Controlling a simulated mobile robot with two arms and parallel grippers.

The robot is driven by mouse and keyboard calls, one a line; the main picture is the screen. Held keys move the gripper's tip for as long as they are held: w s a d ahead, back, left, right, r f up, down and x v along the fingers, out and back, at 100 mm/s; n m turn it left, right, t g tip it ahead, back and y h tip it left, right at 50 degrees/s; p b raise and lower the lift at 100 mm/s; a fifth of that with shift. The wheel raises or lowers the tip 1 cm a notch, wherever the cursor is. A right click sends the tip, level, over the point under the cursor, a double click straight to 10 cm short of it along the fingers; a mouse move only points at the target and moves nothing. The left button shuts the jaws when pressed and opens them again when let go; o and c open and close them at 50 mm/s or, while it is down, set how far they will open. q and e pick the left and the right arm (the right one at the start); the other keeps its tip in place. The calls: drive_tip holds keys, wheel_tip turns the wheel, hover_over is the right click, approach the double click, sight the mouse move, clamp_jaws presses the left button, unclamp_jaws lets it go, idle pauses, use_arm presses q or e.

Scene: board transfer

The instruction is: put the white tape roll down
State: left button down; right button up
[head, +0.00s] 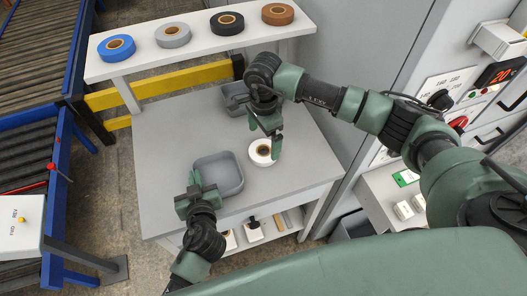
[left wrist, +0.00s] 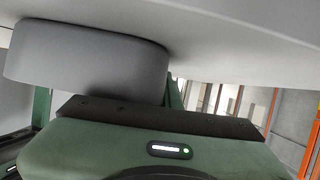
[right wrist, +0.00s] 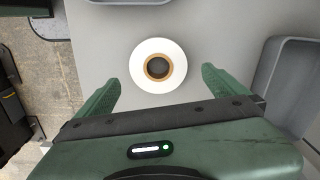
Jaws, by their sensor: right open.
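The white tape roll (head: 254,157) lies flat on the grey table, right of the larger grey tray. In the right wrist view the roll (right wrist: 139,72) sits between and just ahead of the fingertips, with a gap on each side. My right gripper (head: 268,136) is open and empty, close above the roll; its spread fingers show in the right wrist view (right wrist: 160,82). My left gripper (head: 197,185) is at the left side of the larger grey tray (head: 230,188). A grey rounded body (left wrist: 85,58) fills much of the left wrist view and hides most of its fingers.
Blue (head: 117,54), grey (head: 173,42), black (head: 226,30) and brown (head: 278,20) rolls lie on the raised white shelf (head: 200,49). A smaller grey tray (head: 233,103) stands at the table's back right. The table (head: 165,140) is clear at left. A control cabinet stands right.

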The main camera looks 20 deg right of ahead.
wheel_tip(320, 180, down, 5)
drive_tip(key=shift+s+f, duration=0.15)
drive_tip(key=c, duration=1.6)
drive_tip(key=shift+o, duration=0.2)
wheel_tip(320, 180, up, 9)
drive_tip(key=n, duration=0.5)
hover_over(220, 179)
wheel_tip(220, 179, down, 4)
drive_tip(key=shift+f, duration=2.15)
